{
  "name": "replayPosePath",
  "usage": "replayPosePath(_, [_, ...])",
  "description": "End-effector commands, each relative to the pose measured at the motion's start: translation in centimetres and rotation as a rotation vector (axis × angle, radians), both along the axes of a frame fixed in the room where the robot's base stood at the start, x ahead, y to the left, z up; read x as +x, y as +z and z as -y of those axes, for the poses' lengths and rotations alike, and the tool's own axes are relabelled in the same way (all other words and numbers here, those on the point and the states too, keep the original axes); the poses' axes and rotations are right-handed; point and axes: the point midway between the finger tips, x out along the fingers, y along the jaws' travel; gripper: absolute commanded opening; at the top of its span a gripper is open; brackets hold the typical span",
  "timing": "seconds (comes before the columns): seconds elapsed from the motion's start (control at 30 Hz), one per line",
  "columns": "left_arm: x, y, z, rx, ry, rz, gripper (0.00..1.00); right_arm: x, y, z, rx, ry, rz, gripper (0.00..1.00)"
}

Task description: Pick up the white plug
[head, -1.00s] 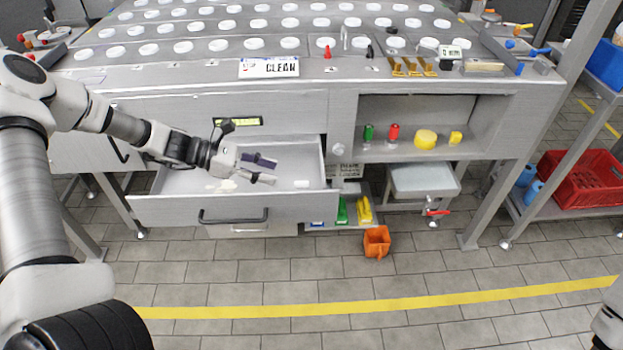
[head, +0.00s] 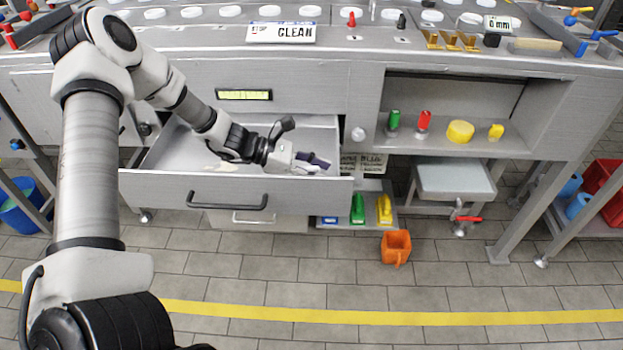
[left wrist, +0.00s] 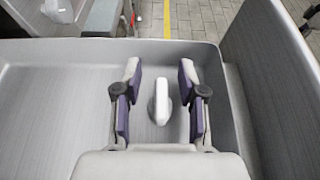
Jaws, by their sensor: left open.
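The white plug (left wrist: 161,101) stands out between the two fingers of my open left gripper (left wrist: 160,98) in the left wrist view, with a gap on each side. It is over the floor of the open drawer. In the head view my left gripper (head: 312,164) is down inside the open drawer (head: 240,186), near its right end, and the plug is hidden there behind the gripper. My right gripper is not in view.
The drawer's front wall and right side wall stand close around my left gripper. A shelf to the right holds a green (head: 394,119), a red (head: 424,121) and yellow items. An orange bin (head: 396,246) stands on the floor.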

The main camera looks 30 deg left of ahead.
Motion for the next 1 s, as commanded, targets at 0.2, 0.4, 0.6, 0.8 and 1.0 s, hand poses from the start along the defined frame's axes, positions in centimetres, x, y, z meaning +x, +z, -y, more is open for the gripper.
replayPosePath(0.2, [0.4,-0.2,0.6,-0.001,0.001,0.001,0.41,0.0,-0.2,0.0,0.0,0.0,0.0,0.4])
replayPosePath(0.4, [0.4,-0.2,0.5,-0.001,0.001,0.001,0.0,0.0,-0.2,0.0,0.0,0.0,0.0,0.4])
replayPosePath(0.6, [0.4,-0.2,0.5,-0.001,0.001,0.001,0.0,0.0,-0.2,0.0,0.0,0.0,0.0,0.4])
replayPosePath(0.8, [0.4,0.3,0.5,-0.001,0.001,0.001,0.0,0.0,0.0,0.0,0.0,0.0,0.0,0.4])
replayPosePath(1.0, [0.4,4.6,0.5,-0.002,0.001,0.006,0.0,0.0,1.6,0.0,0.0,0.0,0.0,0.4])
